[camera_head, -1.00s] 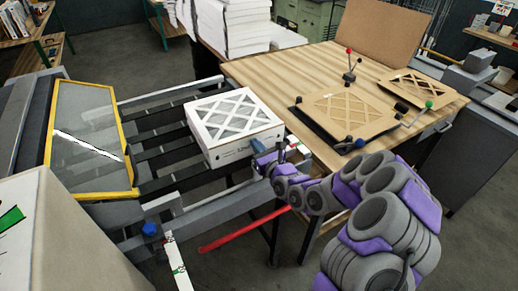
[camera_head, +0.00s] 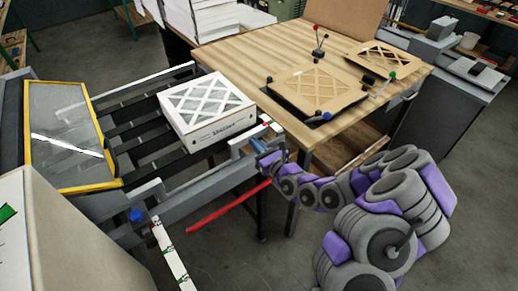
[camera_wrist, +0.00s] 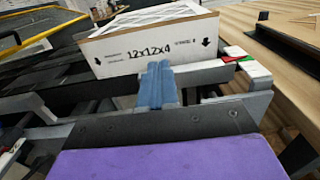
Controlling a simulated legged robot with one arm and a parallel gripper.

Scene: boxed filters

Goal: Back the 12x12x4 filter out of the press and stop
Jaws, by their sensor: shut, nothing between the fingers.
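The 12x12x4 filter (camera_head: 207,108) is a white box with a lattice top. It lies flat on the dark slats, outside the yellow-framed guard of the press (camera_head: 68,135). Its printed front face, marked 12x12x4, shows in the wrist view (camera_wrist: 135,52). My gripper (camera_head: 240,148) is in front of this face, low and near the bed's front rail. Its blue fingers (camera_wrist: 157,82) are together and empty. They overlap the box's lower edge in the wrist view, but a gap shows in the head view.
A wooden table (camera_head: 235,55) with a brown lattice-cut board (camera_head: 318,88) stands right of the bed. A red bar (camera_head: 228,207) sticks out below the front rail. A blue knob (camera_head: 136,215) is at the front left. Open floor lies in front.

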